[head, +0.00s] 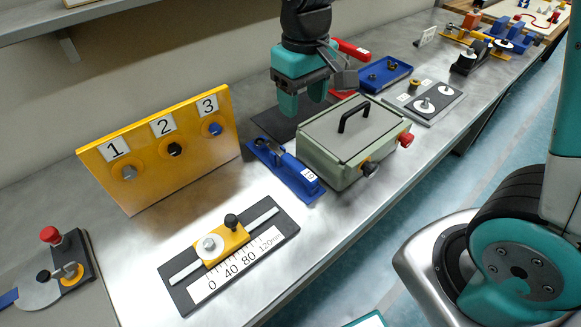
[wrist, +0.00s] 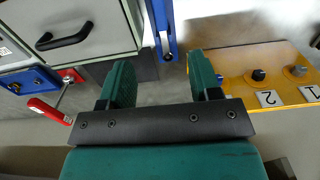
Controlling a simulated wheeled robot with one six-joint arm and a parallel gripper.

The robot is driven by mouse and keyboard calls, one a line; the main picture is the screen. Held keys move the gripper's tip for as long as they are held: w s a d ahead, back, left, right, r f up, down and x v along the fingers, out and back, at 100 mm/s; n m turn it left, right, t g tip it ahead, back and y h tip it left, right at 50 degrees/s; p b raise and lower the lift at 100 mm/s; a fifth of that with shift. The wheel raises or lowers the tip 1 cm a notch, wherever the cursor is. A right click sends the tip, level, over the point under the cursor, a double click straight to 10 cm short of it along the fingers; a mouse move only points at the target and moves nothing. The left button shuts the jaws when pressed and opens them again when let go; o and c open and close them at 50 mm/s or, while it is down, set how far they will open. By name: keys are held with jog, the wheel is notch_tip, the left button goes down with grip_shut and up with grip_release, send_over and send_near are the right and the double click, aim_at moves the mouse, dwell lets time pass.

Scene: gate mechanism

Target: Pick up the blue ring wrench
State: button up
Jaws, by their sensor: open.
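A long blue piece (head: 290,172) with a small white number label lies on the bench between the yellow panel and the green box. I cannot tell for sure whether it is the ring wrench or a holder with the wrench in it. Its end shows as a narrow blue bar (wrist: 166,28) with a dark round spot, at the top middle of the wrist view. My gripper (head: 303,98) is open and empty, above the bench behind the green box. In the wrist view its two teal fingers (wrist: 162,82) stand apart, with the bar's end beyond the gap between them.
The green-grey lidded box (head: 335,168) with a black handle stands close right of the blue piece. The yellow numbered panel (head: 145,172) stands to its left. A slide scale (head: 232,250) lies in front. A blue tray (head: 400,70) and red handle (head: 350,48) are behind.

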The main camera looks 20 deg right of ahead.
jog(key=p, duration=0.1)
send_over(298, 166)
jog(key=f, duration=1.2)
jog(key=shift+s+d, duration=0.1)
jog(key=shift+s, duration=0.1)
jog(key=shift+w+f+p, duration=0.15)
jog(key=shift+f+p, duration=0.2)
jog(key=shift+f, duration=1.05)
jog(key=shift+w+f+p, duration=0.1)
jog(key=shift+f+p, duration=0.2)
jog(key=shift+f, duration=1.05)
jog(key=c, duration=1)
grip_shut()
jog(key=shift+r, duration=0.1)
